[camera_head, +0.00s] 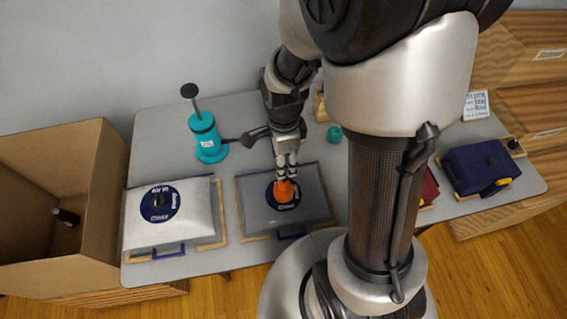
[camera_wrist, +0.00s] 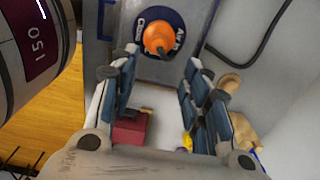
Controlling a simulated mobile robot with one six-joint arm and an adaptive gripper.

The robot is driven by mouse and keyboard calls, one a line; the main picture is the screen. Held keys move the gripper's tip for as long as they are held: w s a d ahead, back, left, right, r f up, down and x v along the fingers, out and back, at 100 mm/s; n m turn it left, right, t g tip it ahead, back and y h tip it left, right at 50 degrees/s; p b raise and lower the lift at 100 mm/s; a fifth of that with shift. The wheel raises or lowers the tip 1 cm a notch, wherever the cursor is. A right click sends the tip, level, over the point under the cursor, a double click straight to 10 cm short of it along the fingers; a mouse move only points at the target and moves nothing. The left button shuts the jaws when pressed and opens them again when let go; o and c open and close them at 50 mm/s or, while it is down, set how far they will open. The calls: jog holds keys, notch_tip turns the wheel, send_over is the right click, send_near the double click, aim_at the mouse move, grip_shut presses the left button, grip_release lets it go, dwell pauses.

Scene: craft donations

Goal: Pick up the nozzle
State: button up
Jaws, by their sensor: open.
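An orange, rounded piece, apparently the nozzle (camera_head: 284,192), sits at the round dark-blue label of the right grey bag (camera_head: 316,207) on the table. In the wrist view the nozzle (camera_wrist: 159,37) shows on the label, between and beyond the fingertips. My gripper (camera_head: 286,170) points down just above it in the head view. Its fingers stand apart in the wrist view (camera_wrist: 161,66), with nothing visibly clamped. I cannot tell whether a finger touches the nozzle. A dark hose (camera_wrist: 250,58) curves at the upper right of the wrist view.
A teal hand pump (camera_head: 207,138) stands behind, to the left. A pale bag (camera_head: 190,222) with an "Air in" label lies left on the grey table (camera_head: 160,118). An open cardboard box (camera_head: 88,190) is beside the table. A navy folded item (camera_head: 478,165) lies right.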

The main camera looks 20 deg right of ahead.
aim_at(286, 182)
jog(key=shift+o, duration=1.4)
jog(key=shift+s+r+n+p, duration=0.2)
jog(key=shift+n+p, duration=0.35)
jog(key=shift+n, duration=0.45)
jog(key=shift+o, duration=0.8)
jog(key=n+p, duration=0.1)
jog(key=n, duration=0.1)
jog(key=n+p, duration=0.1)
jog(key=n, duration=0.1)
jog(key=shift+d+r+n, duration=0.1)
jog(key=shift+r+n, duration=0.25)
jog(key=shift+n, duration=0.05)
notch_tip(286, 182, down, 12)
jog(key=n+b, duration=0.1)
jog(key=n, duration=0.6)
jog(key=shift+d+f+n, duration=0.1)
jog(key=shift+n, duration=0.2)
jog(key=shift+a+f+b, duration=0.2)
jog(key=shift+f+b, duration=1)
jog(key=shift+f, duration=1.35)
